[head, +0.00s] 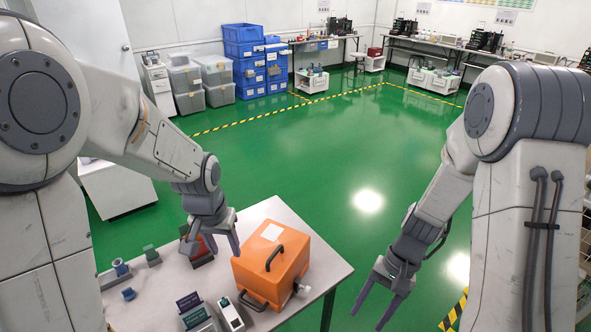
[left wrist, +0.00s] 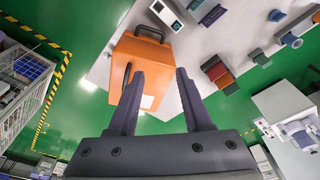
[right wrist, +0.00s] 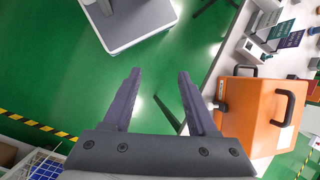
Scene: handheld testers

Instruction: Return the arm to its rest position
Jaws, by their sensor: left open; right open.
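My left gripper (head: 222,238) is open and empty above the table, just left of the orange case. In the left wrist view its fingers (left wrist: 160,85) are apart with nothing between them. My right gripper (head: 379,303) is open and empty, hanging over the floor to the right of the table. In the right wrist view its fingers (right wrist: 157,85) are apart over the green floor. Both arms reach forward and down. The orange case (head: 268,255) with dark handles stands on the table; it also shows in the left wrist view (left wrist: 150,56) and the right wrist view (right wrist: 258,110).
The table (head: 322,262) also bears handheld testers (head: 231,314), a red block in a holder (head: 197,250) and small grey-blue parts (head: 121,268). Blue crates (head: 243,50) and benches stand far back. The green floor (head: 320,160) beyond the table is clear.

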